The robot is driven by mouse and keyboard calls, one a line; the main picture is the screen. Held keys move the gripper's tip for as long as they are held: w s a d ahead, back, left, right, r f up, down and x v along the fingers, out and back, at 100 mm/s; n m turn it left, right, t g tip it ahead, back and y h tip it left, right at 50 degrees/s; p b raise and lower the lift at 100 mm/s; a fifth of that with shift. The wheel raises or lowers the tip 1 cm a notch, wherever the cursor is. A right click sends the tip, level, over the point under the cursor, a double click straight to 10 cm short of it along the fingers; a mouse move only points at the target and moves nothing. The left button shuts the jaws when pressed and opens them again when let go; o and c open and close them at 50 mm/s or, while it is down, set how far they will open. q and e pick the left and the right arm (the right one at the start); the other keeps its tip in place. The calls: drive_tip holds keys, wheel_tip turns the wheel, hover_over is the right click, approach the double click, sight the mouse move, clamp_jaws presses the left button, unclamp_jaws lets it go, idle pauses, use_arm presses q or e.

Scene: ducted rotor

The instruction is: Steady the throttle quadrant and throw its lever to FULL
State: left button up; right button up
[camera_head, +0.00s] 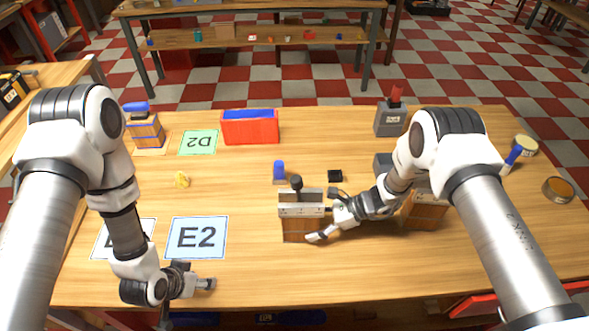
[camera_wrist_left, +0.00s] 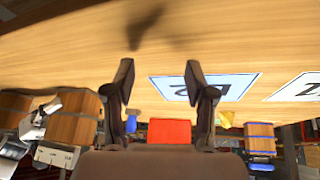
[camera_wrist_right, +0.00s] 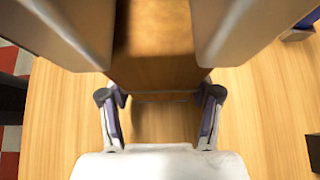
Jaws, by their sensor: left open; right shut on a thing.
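The throttle quadrant (camera_head: 297,229) is a wooden box with a pale grey top band, upright near the middle of the table. Its lever ends in a black knob (camera_head: 296,181) standing above the top. My right gripper (camera_head: 322,222) is shut on the quadrant at its right side. In the right wrist view, the fingers (camera_wrist_right: 160,108) sit on either side of the wooden body (camera_wrist_right: 155,62). My left gripper (camera_head: 208,284) is open and empty near the front edge, left of the quadrant and apart from it. The quadrant shows at left in the left wrist view (camera_wrist_left: 74,120).
Another wooden box (camera_head: 425,213) stands right of the quadrant, partly hidden by my right arm. A blue-topped block (camera_head: 279,170) and a small black block (camera_head: 335,176) stand behind it. A red bin (camera_head: 250,131) is farther back.

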use_arm(q)
drive_tip(key=w+d+r+m+t+h, duration=0.35)
drive_tip(key=w+d+r+h, duration=0.3)
drive_tip(key=w, duration=0.45)
drive_tip(key=m+g+h, duration=0.5)
drive_tip(key=m+h, duration=0.3)
drive_tip(key=h, duration=0.1)
approach(296, 183)
drive_tip(key=shift+t, duration=0.25)
drive_tip(key=x, duration=0.3)
drive_tip(key=f+x, duration=0.1)
drive_tip(key=x, duration=0.2)
drive_tip(key=w+x, duration=0.1)
drive_tip(key=x, duration=0.3)
drive_tip(key=shift+f, duration=0.25)
clamp_jaws()
